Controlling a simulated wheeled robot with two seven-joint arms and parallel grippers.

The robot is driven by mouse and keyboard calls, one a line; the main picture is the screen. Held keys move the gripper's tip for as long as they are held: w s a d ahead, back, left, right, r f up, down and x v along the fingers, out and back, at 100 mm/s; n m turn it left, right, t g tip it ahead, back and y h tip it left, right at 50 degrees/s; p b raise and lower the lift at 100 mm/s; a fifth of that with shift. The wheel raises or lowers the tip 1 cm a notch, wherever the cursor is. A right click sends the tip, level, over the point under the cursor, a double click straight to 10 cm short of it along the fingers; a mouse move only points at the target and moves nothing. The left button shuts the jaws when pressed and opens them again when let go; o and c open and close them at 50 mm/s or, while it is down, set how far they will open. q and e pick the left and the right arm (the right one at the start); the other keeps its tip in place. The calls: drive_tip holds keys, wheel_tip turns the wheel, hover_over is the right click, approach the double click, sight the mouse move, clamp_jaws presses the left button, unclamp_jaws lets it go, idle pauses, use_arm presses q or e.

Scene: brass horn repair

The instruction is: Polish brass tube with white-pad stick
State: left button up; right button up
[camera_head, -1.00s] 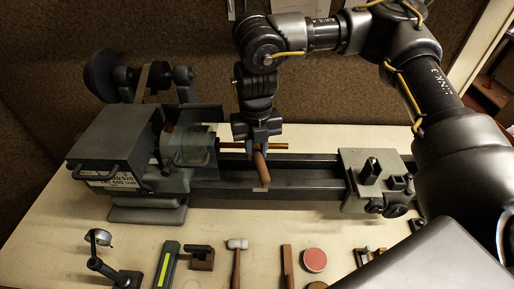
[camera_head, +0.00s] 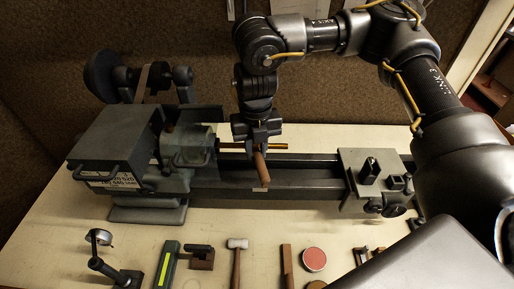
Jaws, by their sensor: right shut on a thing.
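The brass tube (camera_head: 281,146) sticks out level to the right from the lathe chuck (camera_head: 190,147), above the lathe bed. My right gripper (camera_head: 259,146) points down over the tube and is shut on the brown handle of the stick (camera_head: 262,170). The stick slants down toward the front, and a small white pad (camera_head: 260,189) shows near its lower end. The gripper and stick hide part of the tube. I cannot tell whether the stick touches the tube. My left gripper is not in view.
In front lie a mallet (camera_head: 237,250), a wooden bar (camera_head: 286,265), a round red tin (camera_head: 314,259), a green bar (camera_head: 167,264) and a dark stand (camera_head: 112,268). Bare tabletop (camera_head: 225,218) lies between bed and tools.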

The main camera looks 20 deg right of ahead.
sight(255, 162)
drive_tip(key=shift+s, duration=0.1)
drive_tip(key=shift+s+a+r+p, duration=0.45)
drive_tip(key=shift+s+r+p, duration=0.15)
drive_tip(key=shift+r+p, duration=0.1)
drive_tip(key=shift+s+a+r+p, duration=0.3)
drive_tip(key=shift+s+r, duration=0.1)
drive_tip(key=shift+s, duration=0.15)
drive_tip(key=shift+s+a+r+p, duration=0.2)
drive_tip(key=shift+s+r+p, duration=0.15)
drive_tip(key=shift+s, duration=0.2)
